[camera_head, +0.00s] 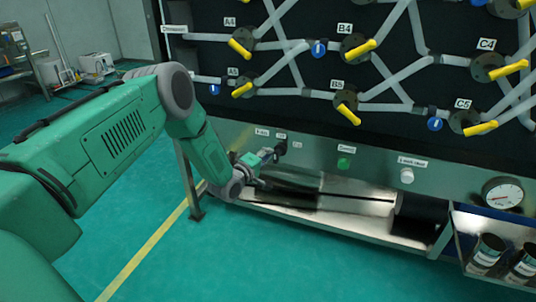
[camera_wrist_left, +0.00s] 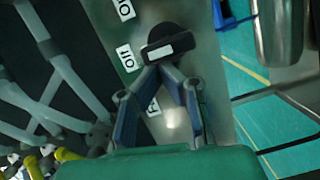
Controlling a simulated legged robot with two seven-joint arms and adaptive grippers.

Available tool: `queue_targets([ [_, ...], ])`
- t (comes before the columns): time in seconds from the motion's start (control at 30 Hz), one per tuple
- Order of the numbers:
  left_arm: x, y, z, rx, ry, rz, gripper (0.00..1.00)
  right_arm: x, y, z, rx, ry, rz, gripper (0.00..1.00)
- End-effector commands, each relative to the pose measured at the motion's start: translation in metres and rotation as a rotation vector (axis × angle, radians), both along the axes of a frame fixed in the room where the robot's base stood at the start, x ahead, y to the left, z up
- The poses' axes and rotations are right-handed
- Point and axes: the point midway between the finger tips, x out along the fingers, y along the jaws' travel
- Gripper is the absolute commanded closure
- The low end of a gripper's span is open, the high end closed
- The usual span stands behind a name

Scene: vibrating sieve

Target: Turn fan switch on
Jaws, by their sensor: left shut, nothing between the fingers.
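The fan switch (camera_head: 281,148) is a black rotary knob on the grey panel below the pipe board, with small white labels around it. In the left wrist view the knob (camera_wrist_left: 162,40) has a pale bar across its front. My left gripper (camera_head: 267,155) reaches in from the left, close beside the knob. In the left wrist view its fingertips (camera_wrist_left: 168,68) come together just at the knob's bar, with nothing between them. I cannot tell whether they touch it. Part of one label is hidden behind the fingers. My right gripper is in neither view.
A green button (camera_head: 343,163), a white knob (camera_head: 407,176) and a round gauge (camera_head: 502,192) lie further right on the panel. Yellow valve handles and grey pipes fill the board above. A metal trough (camera_head: 355,208) runs below. Cans (camera_head: 487,252) stand at lower right.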

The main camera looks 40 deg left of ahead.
Motion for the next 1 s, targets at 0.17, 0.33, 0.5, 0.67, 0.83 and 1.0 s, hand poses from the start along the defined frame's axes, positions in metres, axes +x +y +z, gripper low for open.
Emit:
queue_targets([
  [0.17, 0.000, -0.001, 0.003, 0.048, 0.012, -0.001, 1.00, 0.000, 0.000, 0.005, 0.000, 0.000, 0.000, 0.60],
  [0.33, 0.001, -0.004, 0.005, 0.136, 0.034, -0.002, 1.00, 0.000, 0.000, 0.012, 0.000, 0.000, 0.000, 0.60],
  [0.5, 0.002, -0.007, 0.009, 0.266, 0.064, -0.003, 1.00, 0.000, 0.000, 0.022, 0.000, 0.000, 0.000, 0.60],
  [0.67, 0.003, -0.011, 0.011, 0.414, 0.100, -0.003, 1.00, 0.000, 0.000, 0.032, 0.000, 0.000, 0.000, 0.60],
  [0.83, 0.003, -0.015, 0.012, 0.563, 0.136, -0.004, 1.00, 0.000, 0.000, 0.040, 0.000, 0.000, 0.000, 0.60],
  [1.0, 0.004, -0.018, 0.012, 0.693, 0.166, -0.004, 1.00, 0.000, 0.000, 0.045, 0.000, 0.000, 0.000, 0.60],
])
